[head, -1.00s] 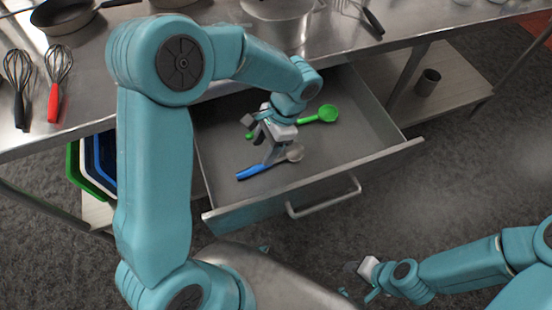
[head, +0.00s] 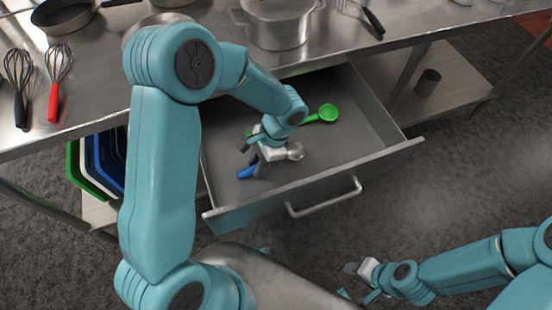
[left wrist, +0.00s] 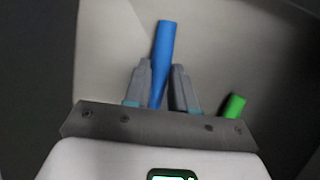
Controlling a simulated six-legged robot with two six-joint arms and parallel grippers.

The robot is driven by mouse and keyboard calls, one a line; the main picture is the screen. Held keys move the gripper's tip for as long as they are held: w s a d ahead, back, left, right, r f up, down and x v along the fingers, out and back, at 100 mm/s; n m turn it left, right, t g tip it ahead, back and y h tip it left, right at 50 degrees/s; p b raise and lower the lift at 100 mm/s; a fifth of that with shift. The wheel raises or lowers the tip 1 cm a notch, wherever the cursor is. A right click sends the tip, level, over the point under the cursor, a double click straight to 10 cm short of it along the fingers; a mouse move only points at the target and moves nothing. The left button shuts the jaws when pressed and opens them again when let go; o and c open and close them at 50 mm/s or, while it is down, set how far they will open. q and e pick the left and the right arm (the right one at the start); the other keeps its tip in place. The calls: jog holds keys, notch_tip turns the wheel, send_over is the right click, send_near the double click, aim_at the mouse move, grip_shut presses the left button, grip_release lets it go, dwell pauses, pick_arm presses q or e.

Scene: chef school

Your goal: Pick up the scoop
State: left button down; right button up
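My right gripper (head: 352,281) is open and empty outside the drawer.
The drawer's front wall (head: 320,181) and handle (head: 325,199) stand near my left arm. The counter above holds whisks (head: 56,80), a pan (head: 64,14) and a pot (head: 277,27). The drawer's right part is clear.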

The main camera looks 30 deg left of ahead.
pick_arm(q)
jog(key=shift+r, duration=0.1)
notch_tip(320, 180, up, 20)
jog(key=p, duration=0.1)
jog(key=shift+p, duration=0.4)
dwell(0.8)
